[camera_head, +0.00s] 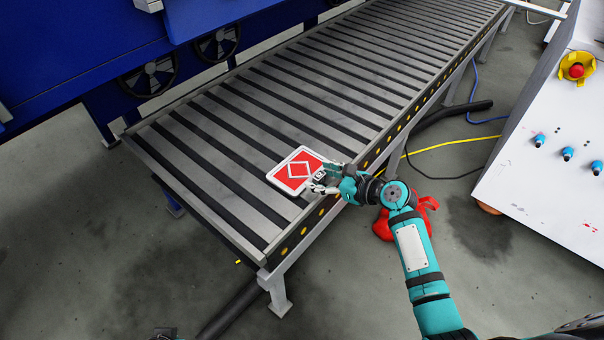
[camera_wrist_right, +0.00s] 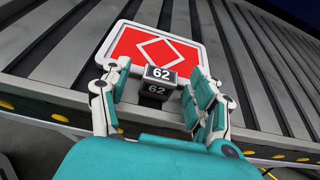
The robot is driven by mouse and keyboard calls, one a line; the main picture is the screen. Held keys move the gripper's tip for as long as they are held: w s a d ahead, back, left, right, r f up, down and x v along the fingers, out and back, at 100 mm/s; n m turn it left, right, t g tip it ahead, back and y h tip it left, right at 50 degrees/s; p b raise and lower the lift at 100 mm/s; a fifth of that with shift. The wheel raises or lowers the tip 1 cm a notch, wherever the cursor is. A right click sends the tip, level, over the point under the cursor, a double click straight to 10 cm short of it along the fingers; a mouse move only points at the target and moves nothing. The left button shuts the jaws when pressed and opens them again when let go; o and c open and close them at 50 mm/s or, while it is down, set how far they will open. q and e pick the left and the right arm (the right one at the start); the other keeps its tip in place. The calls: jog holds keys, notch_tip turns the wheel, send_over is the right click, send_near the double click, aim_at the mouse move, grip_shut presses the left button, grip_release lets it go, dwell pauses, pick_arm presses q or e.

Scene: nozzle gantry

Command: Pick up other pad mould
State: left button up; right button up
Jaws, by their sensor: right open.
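The pad mould is a red square plate with a white border and a white diamond outline (camera_head: 293,171). It lies on the roller conveyor (camera_head: 215,130) near its front edge. In the right wrist view the red plate (camera_wrist_right: 148,48) has a dark block marked "62" (camera_wrist_right: 158,82) at its near edge. My right gripper (camera_head: 322,180) is open at that near edge. In the right wrist view its fingers (camera_wrist_right: 160,90) stand on either side of the block, apart from each other; contact cannot be told.
A blue machine (camera_head: 70,50) stands behind the conveyor. A white panel with a red emergency button (camera_head: 577,71) and blue knobs stands at right. Cables and a red object (camera_head: 384,228) are beside the conveyor. The conveyor beyond the plate is clear.

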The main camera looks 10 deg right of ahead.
jog(key=shift+w+a, duration=0.1)
grip_shut()
dwell(0.4)
jog(key=shift+r, duration=0.1)
